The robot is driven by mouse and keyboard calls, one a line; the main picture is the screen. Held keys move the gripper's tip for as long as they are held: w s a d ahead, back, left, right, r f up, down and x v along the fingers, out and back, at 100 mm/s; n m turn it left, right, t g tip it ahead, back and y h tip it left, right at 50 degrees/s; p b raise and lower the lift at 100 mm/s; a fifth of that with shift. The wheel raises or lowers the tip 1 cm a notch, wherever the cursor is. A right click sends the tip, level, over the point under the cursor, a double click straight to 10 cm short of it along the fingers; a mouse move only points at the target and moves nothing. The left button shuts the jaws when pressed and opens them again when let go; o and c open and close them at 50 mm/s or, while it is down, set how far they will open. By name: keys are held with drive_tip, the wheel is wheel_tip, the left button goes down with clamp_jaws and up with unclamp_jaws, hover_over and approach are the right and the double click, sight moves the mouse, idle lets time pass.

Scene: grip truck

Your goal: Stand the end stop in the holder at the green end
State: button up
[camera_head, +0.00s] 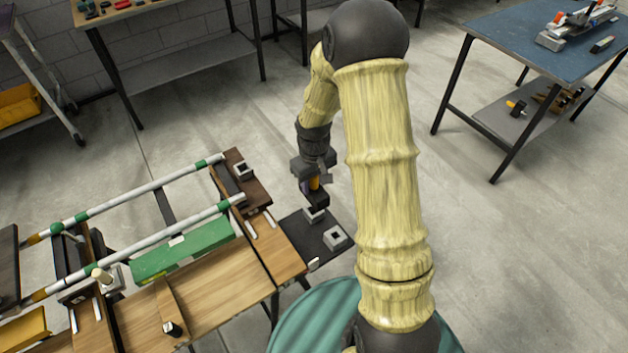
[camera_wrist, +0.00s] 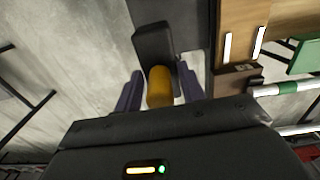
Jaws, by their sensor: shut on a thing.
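My gripper (camera_head: 313,182) is shut on the end stop, over the dark side shelf. The end stop shows a yellow grip (camera_wrist: 160,86) between the fingers (camera_wrist: 159,92) and a dark block (camera_wrist: 153,42) beyond it. In the head view its dark block (camera_head: 316,200) hangs below the fingers, at or just above a grey square socket (camera_head: 314,215); I cannot tell whether they touch. A grey square holder (camera_head: 243,171) stands on the dark brown end board, by the green-banded end of the white rails (camera_head: 185,173). It looks empty.
A second grey socket (camera_head: 336,238) sits on the dark shelf (camera_head: 306,240). A green box (camera_head: 182,250) lies by the near rail on the wooden bench (camera_head: 215,290). A blue-topped table (camera_head: 545,40) stands far right. Open floor lies beyond the bench.

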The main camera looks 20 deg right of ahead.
sight(314, 194)
drive_tip(key=shift+f+b, duration=2.3)
drive_tip(key=shift+f, duration=0.65)
drive_tip(key=o, duration=1.3)
drive_tip(key=shift+c, duration=0.2)
wheel_tip(314, 194, up, 17)
drive_tip(key=shift+r+p, duration=0.2)
drive_tip(key=shift+p, duration=0.85)
